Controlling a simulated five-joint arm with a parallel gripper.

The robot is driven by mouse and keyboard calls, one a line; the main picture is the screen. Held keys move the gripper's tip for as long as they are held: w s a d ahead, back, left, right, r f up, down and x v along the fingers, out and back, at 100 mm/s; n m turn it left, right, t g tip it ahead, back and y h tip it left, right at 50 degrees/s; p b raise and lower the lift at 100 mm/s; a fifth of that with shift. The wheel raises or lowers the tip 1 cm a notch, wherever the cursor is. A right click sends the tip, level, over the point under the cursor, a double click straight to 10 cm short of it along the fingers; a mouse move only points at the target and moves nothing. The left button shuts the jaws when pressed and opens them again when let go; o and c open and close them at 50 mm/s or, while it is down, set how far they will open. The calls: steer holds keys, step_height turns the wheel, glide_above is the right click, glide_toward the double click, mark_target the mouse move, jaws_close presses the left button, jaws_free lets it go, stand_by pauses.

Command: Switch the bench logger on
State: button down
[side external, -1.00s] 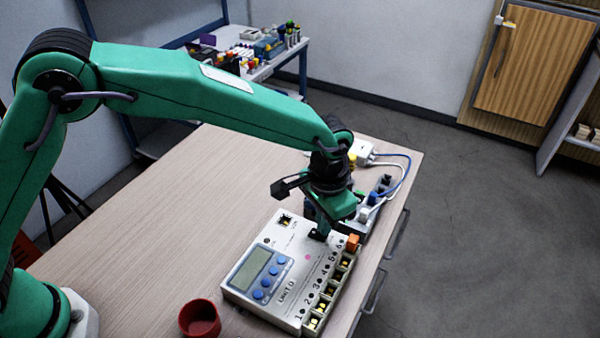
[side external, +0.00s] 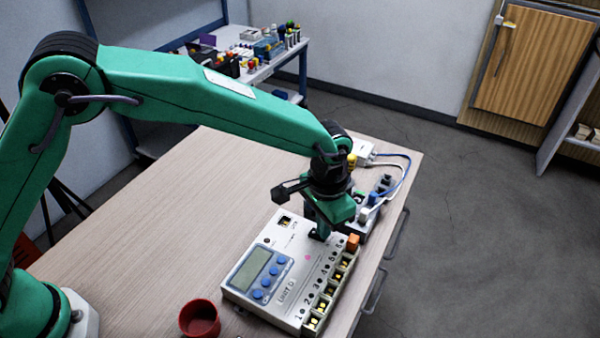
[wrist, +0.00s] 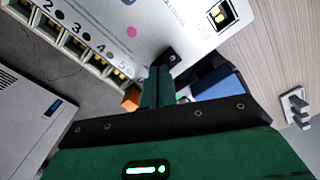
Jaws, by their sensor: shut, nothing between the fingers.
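The bench logger (side external: 298,258) is a pale box labelled UNIT, lying flat on the bench. Its grey display (side external: 251,268) shows no readable figures, and blue buttons (side external: 265,282) sit beside it. Numbered ports run along its right edge, with an orange block (side external: 352,242) at the far end. My gripper (side external: 318,236) is shut and empty, pointing down at the logger's far edge. In the wrist view the logger (wrist: 150,18) fills the top, and the closed fingertips (wrist: 164,64) are at its edge, by a small dark part. Whether they touch it is unclear. No switch shows clearly.
A red cup (side external: 200,318) stands near the logger's front left. A white adapter (side external: 364,152), cables and a power strip (side external: 378,192) lie behind my gripper. The left of the wooden bench (side external: 190,215) is clear.

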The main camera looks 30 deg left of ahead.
steer(key=shift+f, duration=0.3)
stand_by(0.4)
steer(key=shift+r, duration=3.55)
